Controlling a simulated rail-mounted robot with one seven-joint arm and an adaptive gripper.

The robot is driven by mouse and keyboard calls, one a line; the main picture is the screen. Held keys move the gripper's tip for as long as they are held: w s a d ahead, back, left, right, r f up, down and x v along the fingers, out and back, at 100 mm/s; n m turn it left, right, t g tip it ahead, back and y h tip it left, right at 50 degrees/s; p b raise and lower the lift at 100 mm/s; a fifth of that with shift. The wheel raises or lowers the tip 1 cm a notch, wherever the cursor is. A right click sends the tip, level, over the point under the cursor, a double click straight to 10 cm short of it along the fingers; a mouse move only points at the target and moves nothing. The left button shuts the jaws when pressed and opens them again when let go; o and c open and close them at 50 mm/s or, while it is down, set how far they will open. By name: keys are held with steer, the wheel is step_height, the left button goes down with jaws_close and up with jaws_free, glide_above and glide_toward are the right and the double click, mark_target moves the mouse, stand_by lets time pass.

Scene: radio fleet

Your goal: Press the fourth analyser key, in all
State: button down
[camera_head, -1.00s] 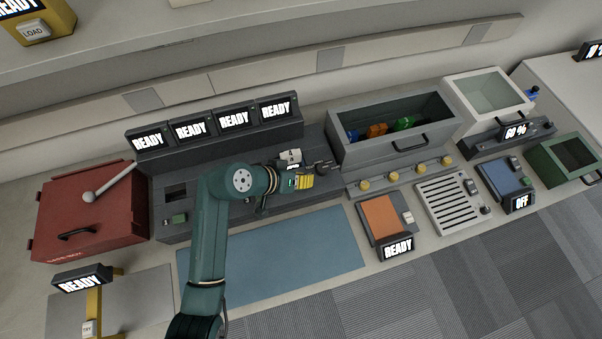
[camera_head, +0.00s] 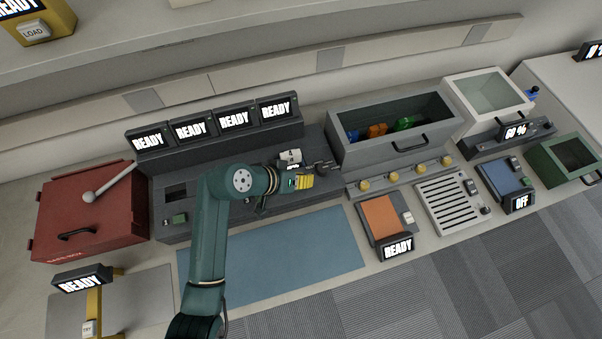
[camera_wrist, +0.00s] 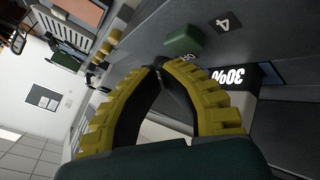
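The analyser is the long dark grey unit (camera_head: 215,195) at the back of the bench, with a row of lit READY screens above it. In the wrist view a green key (camera_wrist: 185,40) sits on its dark face, close to a label marked 4 (camera_wrist: 224,21). My gripper (camera_wrist: 160,63) is shut and empty, its yellow fingers meeting at the tips. The tips are just short of the green key in the picture; I cannot tell whether they touch it. In the head view my gripper (camera_head: 308,181) is at the right end of the analyser and the fourth key is hidden. The fourth screen (camera_head: 275,110) reads READY.
A pale device with a 30% display (camera_wrist: 238,75) is beside my fingers. A grey bin (camera_head: 375,150) with coloured items stands to the right, yellow knobs (camera_head: 393,176) below it. A red box (camera_head: 85,215) with a lever is at left. A blue mat (camera_head: 290,262) lies clear in front.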

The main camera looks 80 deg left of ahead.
steer(key=shift+f, duration=0.15)
steer(key=shift+f, duration=0.25)
steer(key=shift+f, duration=0.5)
stand_by(1.0)
steer(key=shift+r+p, duration=0.7)
steer(key=shift+r, duration=0.2)
step_height(320, 180, up, 5)
steer(key=p, duration=0.5)
steer(key=shift+r, duration=0.1)
